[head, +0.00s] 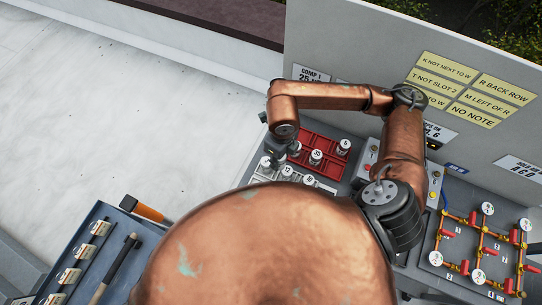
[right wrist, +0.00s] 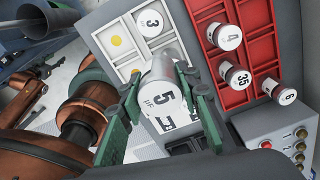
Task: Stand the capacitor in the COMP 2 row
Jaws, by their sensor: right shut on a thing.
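My right gripper (right wrist: 157,76) is shut on a white capacitor (right wrist: 164,95) marked 5 µF, with a green finger on each side. Behind it in the right wrist view is the white rack (right wrist: 124,62), with a capacitor marked 3 (right wrist: 152,22) in one slot and a yellow dot in another. The red rack (right wrist: 258,14) beside it holds capacitors marked 4 (right wrist: 228,37), 35 (right wrist: 236,75) and 6 (right wrist: 286,93). In the head view the right gripper (head: 279,155) is over the racks. I cannot tell whether the held capacitor touches the rack. No COMP 2 label is readable. My left gripper is out of view.
Yellow rule notes (head: 470,88) and a COMP 1 label (head: 311,74) are on the grey panel behind. A grey control box (right wrist: 283,141) stands beside the red rack. A gauge manifold (head: 480,245) is at right. A tool tray (head: 118,226) is at lower left.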

